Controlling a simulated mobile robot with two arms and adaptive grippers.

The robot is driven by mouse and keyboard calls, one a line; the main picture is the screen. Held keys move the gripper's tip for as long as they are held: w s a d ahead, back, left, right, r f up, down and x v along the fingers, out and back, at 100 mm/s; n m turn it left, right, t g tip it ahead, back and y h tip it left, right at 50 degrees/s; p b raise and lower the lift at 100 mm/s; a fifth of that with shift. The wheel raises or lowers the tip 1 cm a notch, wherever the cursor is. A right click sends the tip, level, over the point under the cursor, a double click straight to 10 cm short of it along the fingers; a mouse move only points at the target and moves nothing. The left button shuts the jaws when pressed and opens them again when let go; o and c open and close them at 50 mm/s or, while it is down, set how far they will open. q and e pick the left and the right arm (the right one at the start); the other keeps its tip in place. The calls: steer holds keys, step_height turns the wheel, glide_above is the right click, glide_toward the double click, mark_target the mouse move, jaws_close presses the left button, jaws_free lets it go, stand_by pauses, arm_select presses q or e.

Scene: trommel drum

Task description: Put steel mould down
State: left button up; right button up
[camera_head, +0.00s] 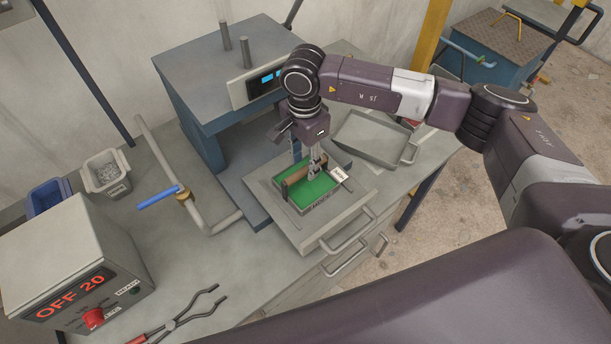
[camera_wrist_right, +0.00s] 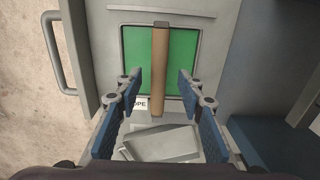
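The steel mould (camera_head: 322,202) is a shallow grey rectangular frame with a bright green inside. It sits on a flat grey plate with a handle (camera_head: 300,236) in front of the press. A brown bar (camera_head: 296,174) runs across the mould; it also shows in the right wrist view (camera_wrist_right: 159,65). My right gripper (camera_head: 316,163) points down over the mould. In the right wrist view its fingers (camera_wrist_right: 160,82) are apart, one on each side of the bar, with gaps between. My left gripper is not in view.
The blue press (camera_head: 205,85) stands behind the plate. An empty grey tray (camera_head: 372,140) is to the right. A bent pipe with a blue lever (camera_head: 158,198), a control box (camera_head: 65,260) reading "OFF 20" and tongs (camera_head: 185,315) are left. A white card (camera_head: 339,175) lies by the mould.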

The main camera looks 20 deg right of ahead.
mark_target(305, 167)
steer(key=shift+s+f+p, duration=0.1)
steer(key=shift+f+p, duration=0.45)
steer(key=shift+f, duration=1.05)
jaws_close()
steer(key=shift+r, duration=0.1)
